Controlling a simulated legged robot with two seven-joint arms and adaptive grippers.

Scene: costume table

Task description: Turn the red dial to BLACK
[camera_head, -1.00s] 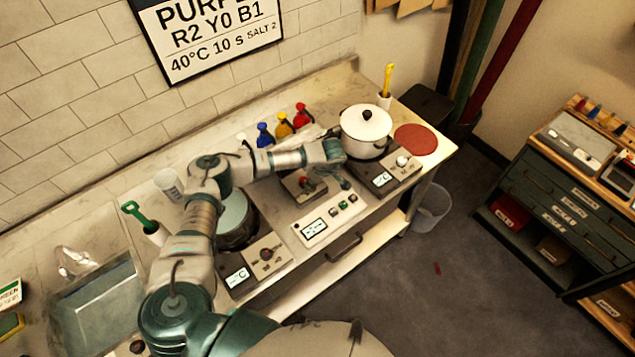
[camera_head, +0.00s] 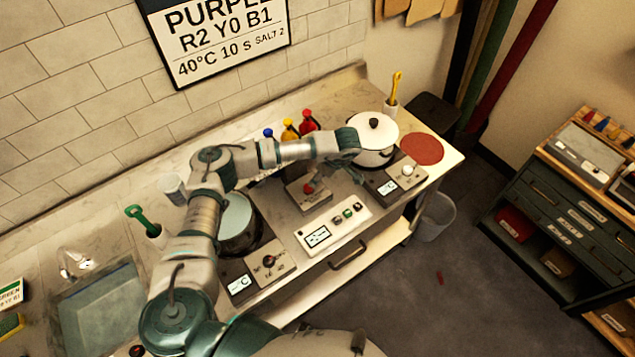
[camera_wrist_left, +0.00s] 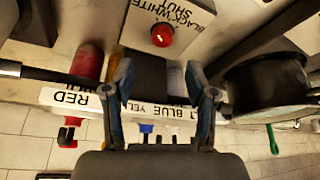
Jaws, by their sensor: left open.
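The red dial (camera_head: 309,188) sits on top of a small grey box (camera_head: 301,201) at the middle of the counter. In the left wrist view the red dial (camera_wrist_left: 162,35) shows from close, on a plate lettered BLACK, WHITE and SHUT (camera_wrist_left: 187,12). I cannot tell for sure which word its pale pointer line faces. My left gripper (camera_head: 340,178) hangs over the counter, to the right of the dial in the head view. In the wrist view its two fingers (camera_wrist_left: 162,85) are apart with nothing held, and the dial lies beyond them. My right gripper is out of view.
A white lidded pot (camera_head: 373,140) stands right of my gripper. Red, yellow and blue bottles (camera_head: 308,121) stand behind my forearm. A button panel (camera_head: 333,226) lies in front of the dial box, and a dark pot (camera_head: 238,225) stands to the left.

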